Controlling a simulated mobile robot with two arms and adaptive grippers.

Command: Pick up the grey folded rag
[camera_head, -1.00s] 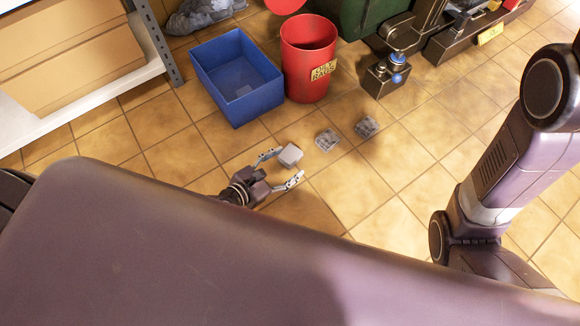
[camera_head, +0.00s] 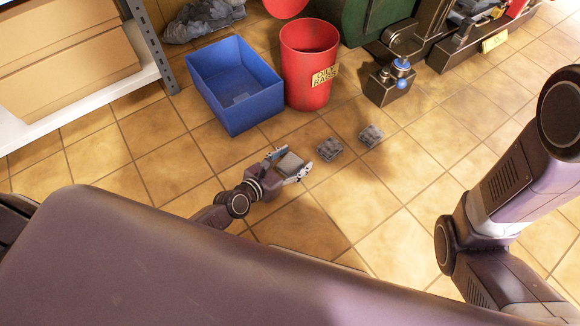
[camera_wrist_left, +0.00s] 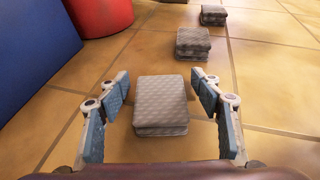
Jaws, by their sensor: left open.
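A grey folded rag (camera_head: 290,163) lies on the tiled floor between the fingers of my left gripper (camera_head: 294,160). In the left wrist view the quilted rag (camera_wrist_left: 161,103) sits flat, with the open fingers on either side of it and a gap at each side. Two more grey folded rags lie beyond it, a middle one (camera_head: 329,149) and a far one (camera_head: 371,136). They also show in the left wrist view, the middle one (camera_wrist_left: 193,44) and the far one (camera_wrist_left: 213,15). My right arm is at the right, but its gripper is out of view.
A blue open box (camera_head: 240,113) stands behind my left gripper. Next to it is a red bin (camera_head: 305,88) labelled for oily rags. Dark machinery (camera_head: 388,88) stands at the back right, and a shelf (camera_head: 90,105) at the left. The right floor is clear.

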